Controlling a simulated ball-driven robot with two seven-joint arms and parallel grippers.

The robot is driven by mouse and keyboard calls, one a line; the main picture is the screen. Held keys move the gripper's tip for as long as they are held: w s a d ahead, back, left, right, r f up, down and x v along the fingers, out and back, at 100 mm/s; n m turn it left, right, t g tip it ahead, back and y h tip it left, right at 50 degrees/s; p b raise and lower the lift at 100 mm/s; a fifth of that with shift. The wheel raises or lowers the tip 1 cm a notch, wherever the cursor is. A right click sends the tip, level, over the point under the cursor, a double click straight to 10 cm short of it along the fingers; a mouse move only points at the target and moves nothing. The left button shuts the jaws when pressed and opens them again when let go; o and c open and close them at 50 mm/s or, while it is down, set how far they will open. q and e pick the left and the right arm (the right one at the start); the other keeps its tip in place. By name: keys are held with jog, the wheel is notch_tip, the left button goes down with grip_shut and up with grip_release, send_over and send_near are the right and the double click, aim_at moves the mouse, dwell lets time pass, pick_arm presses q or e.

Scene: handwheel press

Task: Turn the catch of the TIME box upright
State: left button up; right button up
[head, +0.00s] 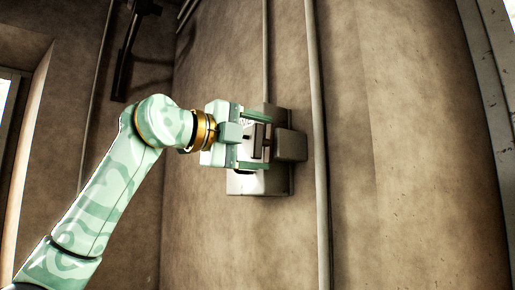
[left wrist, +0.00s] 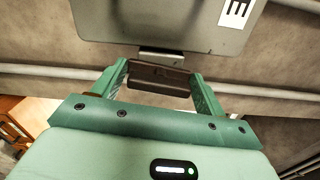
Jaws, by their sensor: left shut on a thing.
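The grey TIME box (head: 262,184) is fixed to the wall in the middle of the head view. In the left wrist view the box (left wrist: 150,22) fills the top, with part of a white label (left wrist: 238,12); only an "E" shows on it. My left gripper (head: 269,143) is at the box, its fingers one above the other. In the left wrist view the gripper (left wrist: 160,70) is shut on the dark catch (left wrist: 158,80), which spans between the two fingers. I cannot tell the catch's exact angle on the box. My right gripper is out of view.
A vertical pipe (head: 317,130) runs down the wall just right of the box. A thinner pipe (head: 265,45) rises above it. A dark metal fitting (head: 126,55) hangs at the upper left. The wall farther right is bare.

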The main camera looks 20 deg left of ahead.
pick_arm(q)
jog(key=shift+n, duration=0.5)
dwell(0.3)
jog(key=o, duration=0.7)
jog(key=shift+a, duration=0.1)
jog(key=shift+o, duration=0.2)
jog(key=shift+s+a+b, duration=0.2)
jog(key=shift+b, duration=0.2)
jog(key=b+v, duration=0.3)
jog(key=v, duration=1.2)
jog(key=shift+s+a, duration=0.25)
